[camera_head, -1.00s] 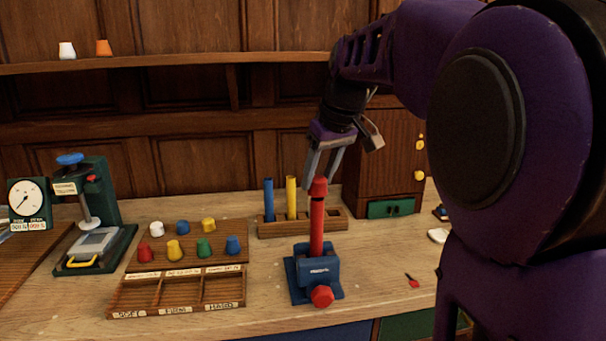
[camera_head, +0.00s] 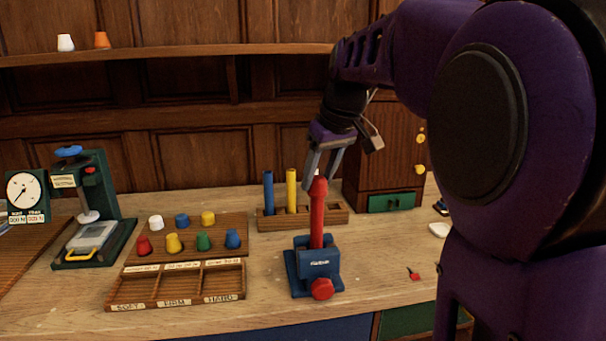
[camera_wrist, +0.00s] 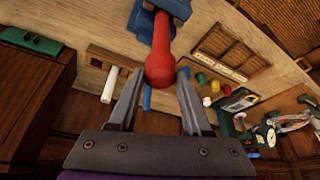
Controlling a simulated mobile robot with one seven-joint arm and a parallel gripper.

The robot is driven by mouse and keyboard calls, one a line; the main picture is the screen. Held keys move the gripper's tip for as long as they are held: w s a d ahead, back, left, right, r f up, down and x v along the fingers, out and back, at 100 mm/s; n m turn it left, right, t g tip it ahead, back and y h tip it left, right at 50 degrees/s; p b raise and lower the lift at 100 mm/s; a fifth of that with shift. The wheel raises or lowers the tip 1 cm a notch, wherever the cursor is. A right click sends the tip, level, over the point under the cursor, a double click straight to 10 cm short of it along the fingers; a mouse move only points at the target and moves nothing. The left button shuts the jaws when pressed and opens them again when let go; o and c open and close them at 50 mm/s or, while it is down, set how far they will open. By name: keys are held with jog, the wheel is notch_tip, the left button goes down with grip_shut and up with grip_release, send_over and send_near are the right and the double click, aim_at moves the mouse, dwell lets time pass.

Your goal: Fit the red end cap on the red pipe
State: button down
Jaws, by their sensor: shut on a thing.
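The red pipe (camera_head: 317,226) stands upright in a blue vise (camera_head: 315,262) with a red knob. The red end cap (camera_head: 319,187) sits on its top end, in line with it, and no gap shows between them. My gripper (camera_head: 320,176) points down from above, its two grey fingers at the cap's sides, shut on it. In the wrist view the cap (camera_wrist: 160,70) is between the fingertips, with the pipe (camera_wrist: 161,35) beyond it. The inside of the cap is hidden.
A wooden rack (camera_head: 334,215) with a blue and a yellow pipe stands just behind. Several coloured caps stand on a wooden board (camera_head: 217,222) to the left, with a sorting tray (camera_head: 153,291) in front. A cabinet (camera_head: 380,180) is behind right. A small red-tipped item (camera_head: 414,274) lies right.

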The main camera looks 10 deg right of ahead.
jog(key=shift+f+b, duration=0.5)
jog(key=shift+f, duration=0.3)
jog(key=shift+c, duration=1.3)
grip_release()
jog(key=shift+r, duration=0.1)
